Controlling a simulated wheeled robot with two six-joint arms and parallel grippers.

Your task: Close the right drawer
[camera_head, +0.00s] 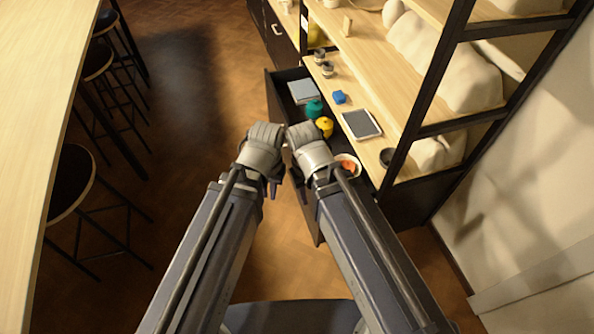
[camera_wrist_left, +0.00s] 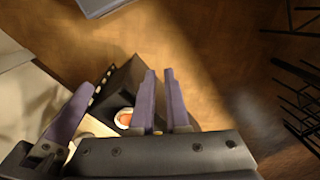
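The open drawer (camera_head: 268,92) of the shelf unit on the right is dark and sticks out over the floor. Part of it shows in the left wrist view (camera_wrist_left: 125,76). My left gripper (camera_head: 272,189) is at the drawer's outer side, empty, its purple fingers (camera_wrist_left: 162,103) parallel with a narrow gap. I cannot tell whether it touches the drawer. My right gripper (camera_head: 304,190) is close beside it, over the drawer's near part. One purple finger (camera_wrist_left: 66,114) at the left of the wrist view seems to be its; its opening is unclear.
The drawer holds a grey box (camera_head: 304,91), a teal item (camera_head: 314,109), a yellow item (camera_head: 325,126) and a white bowl (camera_head: 355,161). A tablet (camera_head: 361,124) and small jars lie on the shelf above. Stools (camera_head: 70,182) and a long counter (camera_head: 45,80) stand left; floor between is clear.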

